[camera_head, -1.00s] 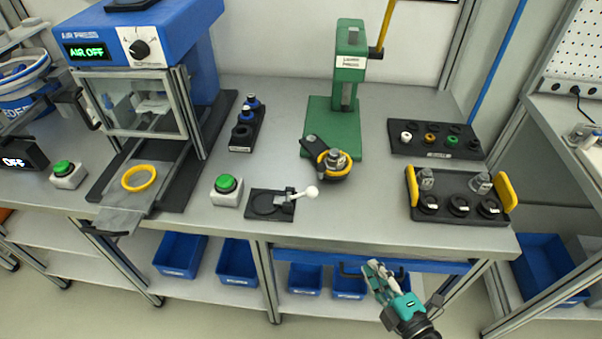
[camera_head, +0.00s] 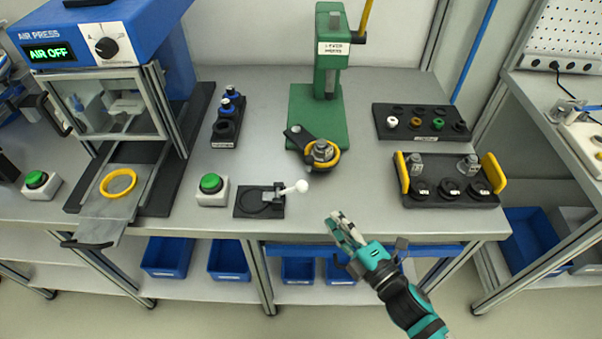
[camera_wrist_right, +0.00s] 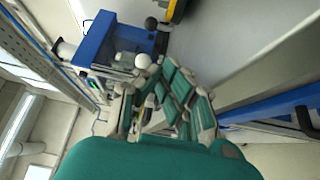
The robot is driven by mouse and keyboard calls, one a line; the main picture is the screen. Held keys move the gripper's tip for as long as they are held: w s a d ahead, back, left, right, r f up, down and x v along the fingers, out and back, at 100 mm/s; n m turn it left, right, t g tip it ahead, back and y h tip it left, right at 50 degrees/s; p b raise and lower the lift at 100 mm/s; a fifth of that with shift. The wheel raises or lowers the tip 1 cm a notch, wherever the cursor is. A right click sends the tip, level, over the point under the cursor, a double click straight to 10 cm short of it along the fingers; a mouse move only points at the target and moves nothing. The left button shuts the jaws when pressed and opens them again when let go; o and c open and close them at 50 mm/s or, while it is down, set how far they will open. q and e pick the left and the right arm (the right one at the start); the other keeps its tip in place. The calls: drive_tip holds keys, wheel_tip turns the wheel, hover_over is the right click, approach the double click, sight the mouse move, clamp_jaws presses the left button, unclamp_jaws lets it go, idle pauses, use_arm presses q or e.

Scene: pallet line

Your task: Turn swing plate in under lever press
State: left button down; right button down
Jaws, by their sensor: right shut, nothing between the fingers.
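The green lever press (camera_head: 318,118) stands at the back middle of the bench, with its yellow lever (camera_head: 365,18) raised at the right. The black swing plate (camera_head: 301,137) pivots near the front of the press base and is swung out toward the front right. On its outer end sits a yellow ring (camera_head: 329,161) with a metal part (camera_head: 321,150) in it. My right gripper (camera_head: 345,225) is shut and empty, over the bench's front edge, in front of the swing plate and apart from it. In the right wrist view, its fingers (camera_wrist_right: 165,105) show close up. My left gripper is not in view.
A clamp fixture with a white ball knob (camera_head: 302,186) lies left of my right gripper. A black tray with yellow handles (camera_head: 490,174) stands at the right. The blue air press (camera_head: 105,35) stands at the left. Bench surface between gripper and swing plate is clear.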

sight(331, 163)
drive_tip(key=p+x, duration=0.1)
drive_tip(key=x, duration=1.4)
drive_tip(key=shift+f+p, duration=0.1)
drive_tip(key=shift+p, duration=0.2)
drive_tip(key=shift+w+d+y, duration=0.1)
drive_tip(key=shift+d+y, duration=0.2)
drive_tip(key=shift+d, duration=0.1)
drive_tip(key=shift+d+n+g+y, duration=0.3)
drive_tip(key=shift+n+g, duration=0.1)
drive_tip(key=shift+n, duration=0.1)
drive_tip(key=shift+w+d, duration=0.15)
drive_tip(key=shift+d, duration=0.2)
drive_tip(key=shift+w+d+n+g+y, duration=0.2)
drive_tip(key=shift+d+n+g+y, duration=0.3)
drive_tip(key=shift+d+g+y, duration=0.15)
drive_tip(key=shift+w+d+n+g+y, duration=0.2)
drive_tip(key=shift+d+n+g+y, duration=0.35)
drive_tip(key=shift+d+g, duration=0.1)
drive_tip(key=shift+w+d+f+b, duration=0.15)
drive_tip(key=shift+d+b, duration=0.1)
drive_tip(key=shift+d, duration=0.2)
drive_tip(key=shift+w+d+r+b, duration=0.1)
drive_tip(key=shift+w+d+b, duration=0.15)
drive_tip(key=shift+d, duration=0.15)
drive_tip(key=shift+w+d+b, duration=0.25)
drive_tip(key=shift+w+d, duration=0.05)
drive_tip(key=shift+d, duration=0.2)
drive_tip(key=shift+w+d+b, duration=0.2)
drive_tip(key=shift+w+d, duration=0.1)
drive_tip(key=shift+d, duration=0.2)
